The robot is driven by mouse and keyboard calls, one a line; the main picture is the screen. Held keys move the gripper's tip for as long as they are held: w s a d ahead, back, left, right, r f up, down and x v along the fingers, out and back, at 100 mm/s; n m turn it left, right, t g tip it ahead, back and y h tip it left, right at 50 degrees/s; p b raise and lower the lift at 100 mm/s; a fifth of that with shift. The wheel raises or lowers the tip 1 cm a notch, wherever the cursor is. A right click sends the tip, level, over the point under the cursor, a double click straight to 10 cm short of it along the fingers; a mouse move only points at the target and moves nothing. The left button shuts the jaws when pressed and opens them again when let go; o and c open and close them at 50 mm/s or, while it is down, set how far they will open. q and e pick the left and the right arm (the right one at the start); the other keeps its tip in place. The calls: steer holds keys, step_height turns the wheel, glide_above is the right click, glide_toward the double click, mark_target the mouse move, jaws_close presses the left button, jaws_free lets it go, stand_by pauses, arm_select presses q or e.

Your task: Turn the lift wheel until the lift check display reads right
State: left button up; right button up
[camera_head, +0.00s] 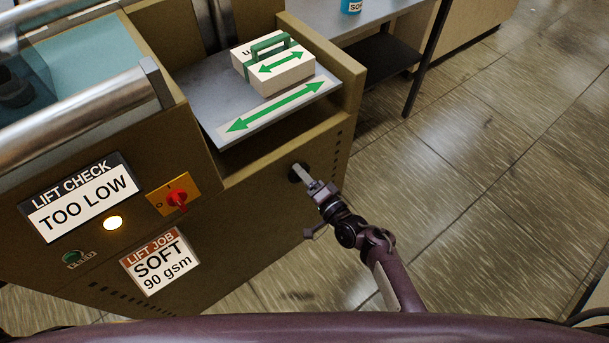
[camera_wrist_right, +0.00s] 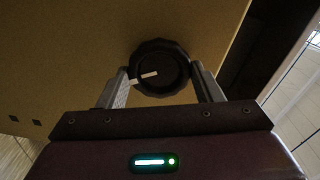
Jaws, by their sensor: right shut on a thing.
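The lift check display (camera_head: 83,200) on the machine's front panel reads "TOO LOW", and a lit lamp (camera_head: 113,223) glows pale yellow below it. The lift wheel (camera_head: 297,173) is a dark round knob on the right part of the front panel, mostly covered by my gripper in the head view. In the right wrist view the wheel (camera_wrist_right: 162,68) shows a white mark pointing left. My right gripper (camera_head: 305,176) is shut on the wheel, with one finger on each side of its rim. My left gripper is not in view.
A red switch (camera_head: 177,197) on a yellow plate and a green feed button (camera_head: 72,257) are on the panel. A lift job card (camera_head: 160,261) reads "SOFT 90 gsm". A white block with a green handle (camera_head: 272,62) sits on the grey tray (camera_head: 225,108) above. Open floor lies right.

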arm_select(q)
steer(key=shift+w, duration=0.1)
arm_select(e)
steer(key=shift+m, duration=0.4)
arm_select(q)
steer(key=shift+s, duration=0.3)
arm_select(e)
steer(key=o, duration=1)
steer(key=shift+c, duration=0.2)
steer(key=shift+d, duration=0.1)
arm_select(q)
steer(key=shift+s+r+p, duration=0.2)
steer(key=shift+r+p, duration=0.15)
steer(key=shift+p, duration=0.2)
arm_select(e)
steer(key=v, duration=0.7)
steer(key=shift+s+d, duration=0.2)
steer(key=shift+s, duration=0.1)
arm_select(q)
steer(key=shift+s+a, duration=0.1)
arm_select(e)
steer(key=shift+f, duration=0.1)
